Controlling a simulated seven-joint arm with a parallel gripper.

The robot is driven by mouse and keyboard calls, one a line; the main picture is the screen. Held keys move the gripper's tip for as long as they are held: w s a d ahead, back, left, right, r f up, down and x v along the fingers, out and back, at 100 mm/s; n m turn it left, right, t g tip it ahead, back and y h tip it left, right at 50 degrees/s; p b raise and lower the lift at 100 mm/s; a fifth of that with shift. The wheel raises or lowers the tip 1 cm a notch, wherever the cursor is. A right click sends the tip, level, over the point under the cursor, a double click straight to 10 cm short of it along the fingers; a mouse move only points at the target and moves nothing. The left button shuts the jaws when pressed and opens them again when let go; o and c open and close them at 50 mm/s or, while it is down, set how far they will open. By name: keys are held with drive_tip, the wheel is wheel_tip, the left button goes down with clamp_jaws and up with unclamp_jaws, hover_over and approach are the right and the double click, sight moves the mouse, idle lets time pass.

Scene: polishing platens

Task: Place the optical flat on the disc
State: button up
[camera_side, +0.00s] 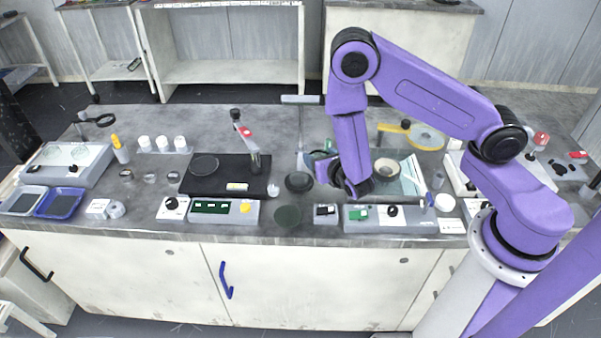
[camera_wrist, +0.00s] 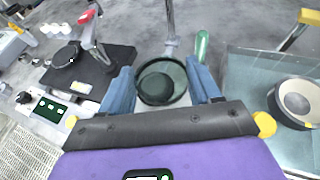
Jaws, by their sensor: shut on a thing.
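In the wrist view, my gripper (camera_wrist: 164,88) has its two blue fingers closed on opposite edges of a round, clear glass piece with a dark rim, the optical flat (camera_wrist: 180,95). A dark round disc (camera_wrist: 156,88) shows through the glass, below it; the gap between them cannot be judged. In the side view a dark disc (camera_side: 298,181) lies on the bench just left of my gripper (camera_side: 324,168). The flat is not clearly visible in the side view. Another thin dark disc (camera_side: 204,165) lies on a black platform (camera_side: 225,184), also seen in the wrist view (camera_wrist: 108,70).
An upright post with a red-labelled arm (camera_side: 245,132) stands at the platform's right. A pale ring-shaped piece (camera_wrist: 298,102) sits on a glassy plate (camera_wrist: 245,75) to the right. Control boxes (camera_side: 225,211) line the front edge, with a greenish round piece (camera_side: 288,216) between them.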

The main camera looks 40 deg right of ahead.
hover_over(300, 179)
drive_tip(key=f, duration=0.6)
drive_tip(key=shift+s+f, duration=0.3)
drive_tip(key=shift+f, duration=0.05)
drive_tip(key=shift+w+f, duration=0.2)
drive_tip(key=shift+f, duration=1.5)
drive_tip(key=shift+f, duration=0.15)
drive_tip(key=o, duration=1.1)
drive_tip(key=shift+o, duration=0.2)
